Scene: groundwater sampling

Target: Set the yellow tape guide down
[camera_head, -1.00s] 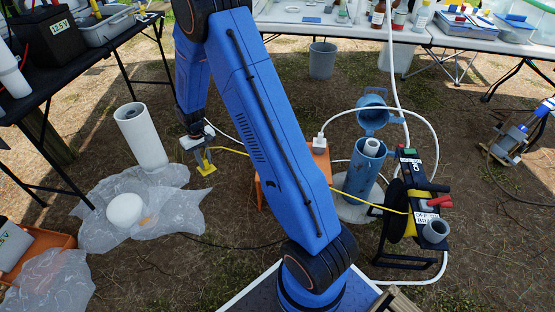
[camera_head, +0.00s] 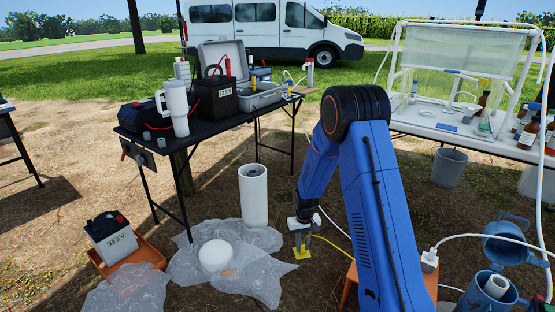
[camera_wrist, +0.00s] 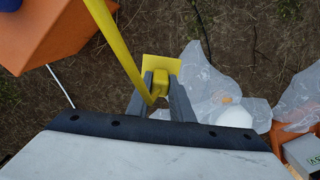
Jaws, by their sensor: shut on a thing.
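The yellow tape guide (camera_head: 303,253) hangs below my gripper (camera_head: 301,239) in the head view, above the bare ground just right of the plastic sheet. In the wrist view my gripper (camera_wrist: 161,88) is shut on the guide, whose flat yellow plate (camera_wrist: 161,65) shows beyond the grey fingers. The yellow tape (camera_wrist: 118,48) runs from the guide up to the top edge of the wrist view. In the head view the tape (camera_head: 330,247) leads off right behind my arm.
A white cylinder (camera_head: 253,195) stands left of my gripper. A clear plastic sheet (camera_head: 259,277) with a white round thing (camera_head: 215,255) lies on the ground. A black table (camera_head: 207,122) stands behind. An orange stand (camera_head: 349,284) and a blue well casing (camera_head: 487,295) are at right.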

